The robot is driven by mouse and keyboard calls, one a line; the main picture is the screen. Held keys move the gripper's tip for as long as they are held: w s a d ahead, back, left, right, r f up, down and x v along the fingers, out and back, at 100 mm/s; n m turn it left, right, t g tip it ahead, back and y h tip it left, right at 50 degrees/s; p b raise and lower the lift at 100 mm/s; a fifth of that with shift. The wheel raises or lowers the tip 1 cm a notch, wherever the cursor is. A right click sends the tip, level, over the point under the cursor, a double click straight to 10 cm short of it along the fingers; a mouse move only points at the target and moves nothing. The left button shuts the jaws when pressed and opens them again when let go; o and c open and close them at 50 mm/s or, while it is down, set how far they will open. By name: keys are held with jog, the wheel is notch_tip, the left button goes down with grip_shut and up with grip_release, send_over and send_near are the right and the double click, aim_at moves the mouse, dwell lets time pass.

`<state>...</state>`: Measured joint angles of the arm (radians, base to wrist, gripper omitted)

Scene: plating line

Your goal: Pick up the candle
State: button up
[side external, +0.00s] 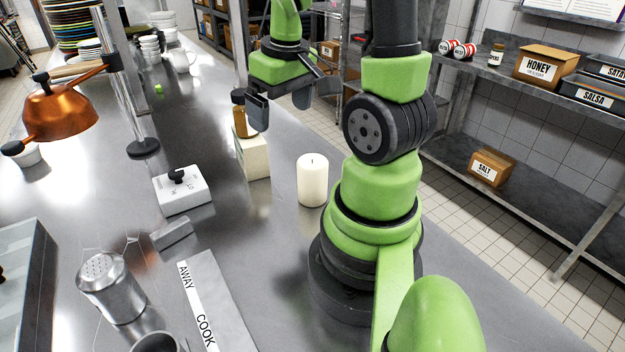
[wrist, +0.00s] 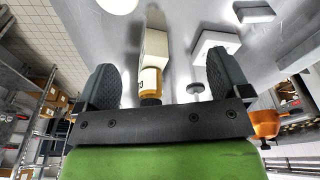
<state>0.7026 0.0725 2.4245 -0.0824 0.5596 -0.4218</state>
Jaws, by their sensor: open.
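The candle (side external: 312,182) is a white upright cylinder with a short dark wick, standing on the steel counter just left of my arm's base in the side view. A pale round shape cut off by the top edge of the wrist view (wrist: 118,4) looks like its top. My gripper (side external: 280,106) is open and empty, held above the counter behind the candle, near an amber bottle. In the wrist view its two dark fingers (wrist: 163,62) are spread wide, with the bottle and a cream block seen between them. Nothing touches the candle.
The dark-capped amber bottle (side external: 244,116) stands on the cream block (side external: 253,152), left of and behind the candle. A white box with a black knob (side external: 181,192), a steel shaker (side external: 110,287) and a labelled strip (side external: 214,306) lie further left. Counter around the candle is clear.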

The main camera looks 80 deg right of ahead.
jog(key=g+y, duration=0.1)
jog(key=g, duration=0.1)
send_over(311, 160)
notch_tip(311, 160, down, 6)
jog(key=shift+r, duration=0.1)
jog(key=shift+s+f, duration=0.1)
jog(key=shift+f, duration=4.8)
jog(key=c, duration=1.1)
jog(key=shift+c, duration=0.2)
jog(key=shift+r, duration=0.1)
